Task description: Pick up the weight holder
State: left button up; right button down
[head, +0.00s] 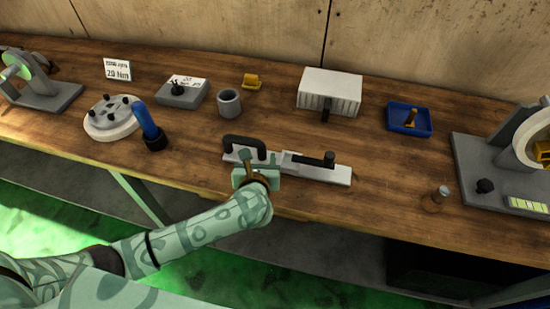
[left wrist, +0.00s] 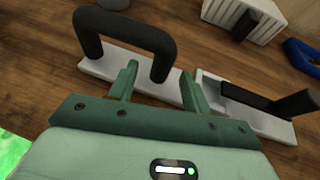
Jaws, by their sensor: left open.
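A long pale bar (head: 319,171) with a black arched handle (head: 245,147) at its left end and a black lever (head: 318,160) at its right lies near the table's front edge; I take it as the weight holder, though no label shows. In the left wrist view, the arched handle (left wrist: 128,32) stands just beyond my fingertips, and the lever (left wrist: 285,103) is at right. My left gripper (left wrist: 159,72) is open and empty, its fingers over the bar's near edge; contact cannot be told. In the head view, my left gripper (head: 246,168) partly hides the bar. My right gripper is not in view.
The wooden table (head: 390,210) also bears a grey cup (head: 229,103), a white ribbed box (head: 330,90), a blue tray (head: 409,119), a round plate with a blue-handled tool (head: 147,123) and a small metal post (head: 440,194). Grey machines stand at both ends.

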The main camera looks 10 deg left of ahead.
aim_at(261, 155)
pick_arm(q)
jog(key=x, duration=0.3)
jog(key=shift+w+f+b, duration=0.1)
jog(key=shift+w+b, duration=0.25)
jog(key=shift+w, duration=0.1)
grip_shut()
